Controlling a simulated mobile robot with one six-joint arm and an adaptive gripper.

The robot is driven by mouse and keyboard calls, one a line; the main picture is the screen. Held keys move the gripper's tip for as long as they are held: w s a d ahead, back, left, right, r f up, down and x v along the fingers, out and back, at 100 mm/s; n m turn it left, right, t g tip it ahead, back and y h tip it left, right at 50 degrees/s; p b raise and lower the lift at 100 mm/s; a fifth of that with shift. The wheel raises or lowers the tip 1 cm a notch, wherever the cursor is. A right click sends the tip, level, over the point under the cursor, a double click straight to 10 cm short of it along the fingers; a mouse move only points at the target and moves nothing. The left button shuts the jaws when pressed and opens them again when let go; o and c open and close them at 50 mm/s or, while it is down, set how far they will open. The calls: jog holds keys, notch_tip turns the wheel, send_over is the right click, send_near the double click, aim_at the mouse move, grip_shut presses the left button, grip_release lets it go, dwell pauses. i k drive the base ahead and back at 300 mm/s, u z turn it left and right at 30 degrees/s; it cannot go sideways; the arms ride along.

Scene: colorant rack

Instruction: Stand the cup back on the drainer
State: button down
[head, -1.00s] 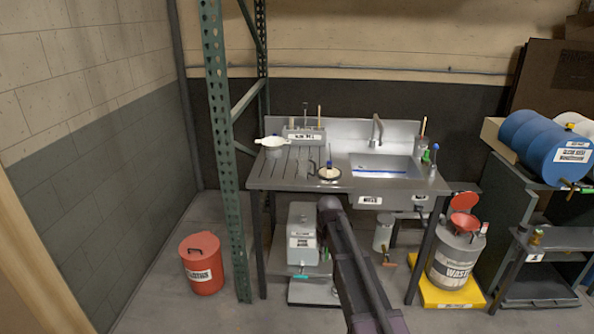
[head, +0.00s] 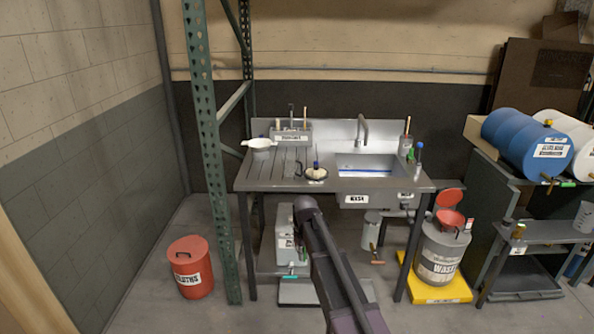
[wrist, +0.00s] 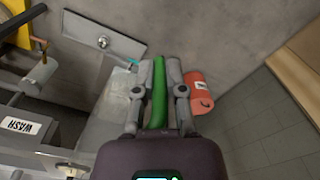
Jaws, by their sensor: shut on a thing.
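My gripper (wrist: 158,98) shows in the wrist view, its two grey fingers shut on a long green thing (wrist: 158,80). I cannot tell whether this green thing is part of the cup. The held thing does not show in the head view, where only my arm is seen in front of the bench. The grooved drainer (head: 272,179) is the left part of the metal bench. A small grey shape (head: 297,169), perhaps a cup or handle, is on it. A white bowl-like thing (head: 259,143) sits at its back left, and a round dish (head: 316,174) near its right.
The sink (head: 372,164) is right of the drainer, with a faucet (head: 362,128) behind. A green rack post (head: 207,150) stands at the bench's left. A red bin (head: 190,267) and a grey waste drum (head: 442,255) flank the bench. Floor before the bench is bare.

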aim_at(273, 173)
jog(key=z, duration=0.05)
jog(key=i, duration=0.95)
jog(key=u, duration=0.05)
